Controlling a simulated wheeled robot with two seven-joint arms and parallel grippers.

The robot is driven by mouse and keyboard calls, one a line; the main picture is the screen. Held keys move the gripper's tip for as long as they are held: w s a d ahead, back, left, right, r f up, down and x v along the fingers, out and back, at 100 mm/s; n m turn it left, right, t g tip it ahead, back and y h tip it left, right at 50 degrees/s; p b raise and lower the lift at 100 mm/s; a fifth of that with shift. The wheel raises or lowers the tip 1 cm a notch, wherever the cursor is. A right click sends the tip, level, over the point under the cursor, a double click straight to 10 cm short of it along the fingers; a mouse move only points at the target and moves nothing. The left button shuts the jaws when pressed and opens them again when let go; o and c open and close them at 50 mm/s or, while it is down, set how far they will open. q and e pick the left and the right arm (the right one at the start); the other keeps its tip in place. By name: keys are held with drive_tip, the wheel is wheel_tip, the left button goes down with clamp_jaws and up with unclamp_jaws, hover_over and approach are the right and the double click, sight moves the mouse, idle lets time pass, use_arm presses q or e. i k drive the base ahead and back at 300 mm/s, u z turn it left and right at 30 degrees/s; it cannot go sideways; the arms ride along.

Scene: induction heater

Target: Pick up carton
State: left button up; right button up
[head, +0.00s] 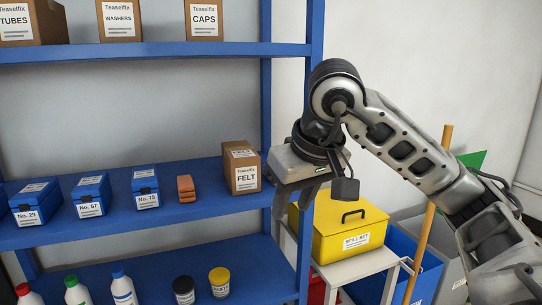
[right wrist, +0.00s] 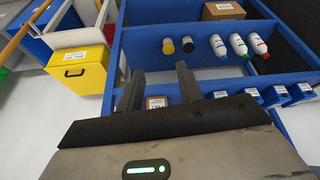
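A brown carton labelled FELT (head: 242,172) stands upright at the right end of the middle blue shelf (head: 110,221). My right gripper (head: 292,203) is just right of it in the head view, by the shelf's post, and apart from it. In the right wrist view the two fingers (right wrist: 158,88) are spread with nothing gripped. Part of a brown carton (right wrist: 157,101) shows beyond them, its lower part hidden by the gripper body. Other cartons, TUBES (head: 25,22), WASHERS (head: 119,20) and CAPS (head: 204,20), stand on the top shelf. My left gripper is not in view.
Orange blocks (head: 186,188) and several blue boxes (head: 90,195) line the middle shelf left of the FELT carton. Bottles and jars (head: 219,281) stand below. A yellow spill kit box (head: 345,222) sits on a white stand to the right, near a wooden pole (head: 431,215).

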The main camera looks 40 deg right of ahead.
sight(242, 161)
drive_tip(key=z, duration=0.25)
drive_tip(key=i, duration=1.45)
drive_tip(key=z, duration=0.2)
